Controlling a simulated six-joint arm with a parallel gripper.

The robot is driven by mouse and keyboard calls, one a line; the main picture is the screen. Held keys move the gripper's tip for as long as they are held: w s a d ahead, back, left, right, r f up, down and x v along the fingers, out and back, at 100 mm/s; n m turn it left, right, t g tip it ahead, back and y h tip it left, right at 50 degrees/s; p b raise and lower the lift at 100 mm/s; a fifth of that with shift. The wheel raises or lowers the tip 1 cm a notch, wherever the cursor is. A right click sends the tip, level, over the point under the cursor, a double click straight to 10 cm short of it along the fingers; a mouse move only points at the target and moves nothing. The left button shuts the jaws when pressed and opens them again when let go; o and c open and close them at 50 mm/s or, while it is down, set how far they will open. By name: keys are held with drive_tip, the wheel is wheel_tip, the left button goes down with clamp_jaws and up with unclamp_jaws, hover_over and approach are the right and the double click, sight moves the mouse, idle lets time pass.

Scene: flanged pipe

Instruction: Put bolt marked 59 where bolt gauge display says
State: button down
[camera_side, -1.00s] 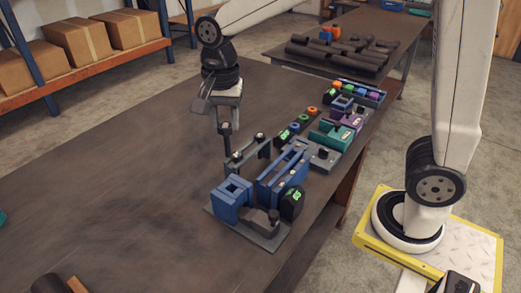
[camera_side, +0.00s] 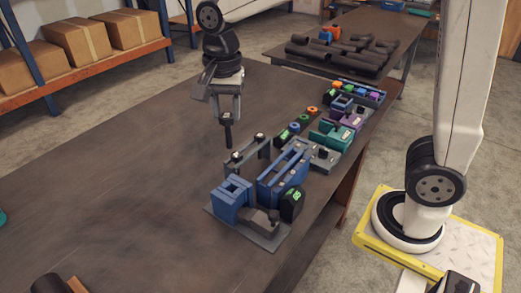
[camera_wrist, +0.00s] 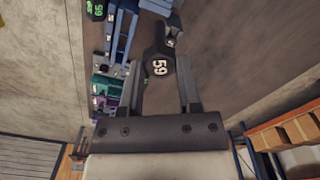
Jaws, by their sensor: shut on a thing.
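My gripper (camera_side: 228,118) is shut on a dark bolt (camera_side: 228,136), which hangs upright with its shank pointing down, above and just left of a grey bolt rack (camera_side: 246,156). In the wrist view the bolt's head (camera_wrist: 160,67) shows a white 59 between the fingers (camera_wrist: 158,100). A dark gauge with a green-lit display (camera_side: 291,204) stands beside a blue slotted holder (camera_side: 284,176). The display also shows at the top left of the wrist view (camera_wrist: 97,10); its rotated digits are too small to read surely. Another bolt head (camera_side: 260,137) stands in the rack.
Farther right are green and purple fixtures (camera_side: 338,134) and small coloured parts.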

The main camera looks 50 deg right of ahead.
drive_tip(key=s+d+f+m, duration=0.2)
drive_tip(key=d+f+m, duration=0.1)
drive_tip(key=d+f, duration=0.2)
drive_tip(key=s+d+f+m, duration=0.2)
drive_tip(key=s+d+f, duration=0.1)
drive_tip(key=d, duration=0.6)
drive_tip(key=shift+f+m, duration=0.4)
drive_tip(key=shift+f, duration=0.45)
drive_tip(key=shift+f, duration=0.15)
drive_tip(key=shift+f, duration=1.05)
drive_tip(key=shift+f, duration=0.2)
drive_tip(key=shift+f, duration=1.7)
drive_tip(key=shift+f, duration=1.45)
idle(0.6)
